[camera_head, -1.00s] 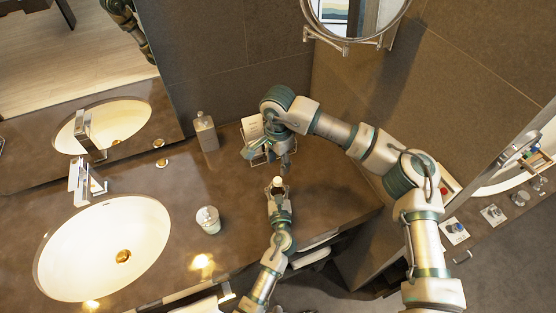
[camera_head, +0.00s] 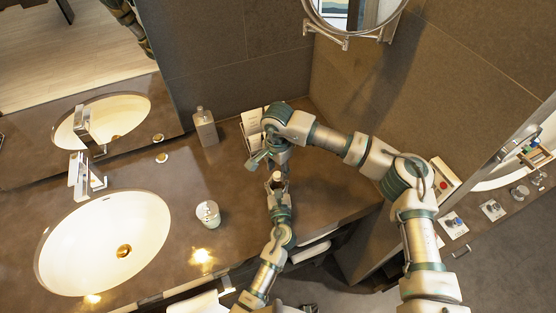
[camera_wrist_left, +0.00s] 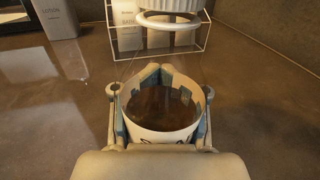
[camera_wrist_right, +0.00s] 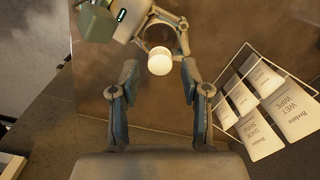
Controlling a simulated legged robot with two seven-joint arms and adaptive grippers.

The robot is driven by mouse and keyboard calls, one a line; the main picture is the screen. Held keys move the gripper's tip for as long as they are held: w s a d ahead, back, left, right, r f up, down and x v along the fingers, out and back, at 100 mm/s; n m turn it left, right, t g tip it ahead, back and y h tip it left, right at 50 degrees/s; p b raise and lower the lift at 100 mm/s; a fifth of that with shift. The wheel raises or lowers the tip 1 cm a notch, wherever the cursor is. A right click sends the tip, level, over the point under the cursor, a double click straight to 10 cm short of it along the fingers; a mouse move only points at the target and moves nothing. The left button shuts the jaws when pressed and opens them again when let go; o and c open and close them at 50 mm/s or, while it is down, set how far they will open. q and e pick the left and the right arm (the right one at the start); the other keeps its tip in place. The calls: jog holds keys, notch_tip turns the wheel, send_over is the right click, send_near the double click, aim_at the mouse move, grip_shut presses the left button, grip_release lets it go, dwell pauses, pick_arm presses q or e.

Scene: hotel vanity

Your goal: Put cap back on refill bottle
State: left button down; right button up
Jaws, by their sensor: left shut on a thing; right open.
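The refill bottle (camera_wrist_left: 160,137), clear with a white label, is held upright by my left gripper (camera_wrist_left: 159,78), which is shut around its body. A white ribbed cap (camera_wrist_left: 172,6) sits at the bottle's top, just above a pale neck ring (camera_wrist_left: 168,20). The cap also shows in the head view (camera_head: 277,176) and the right wrist view (camera_wrist_right: 160,62). I cannot tell whether it is fully seated. My right gripper (camera_wrist_right: 159,76) is open and empty. In the right wrist view its fingers are on either side of the cap's near edge, apart from it.
A wire rack (camera_wrist_right: 250,75) with printed packets stands behind the bottle. A lotion bottle (camera_head: 206,127) is at the back wall. A glass (camera_head: 208,213) and the basin (camera_head: 105,245) are to the left. The counter between glass and bottle is clear.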

jog(key=shift+f, duration=0.75)
grip_shut()
jog(key=m, duration=1.7)
jog(key=shift+m, duration=0.4)
jog(key=shift+o, duration=0.4)
grip_release()
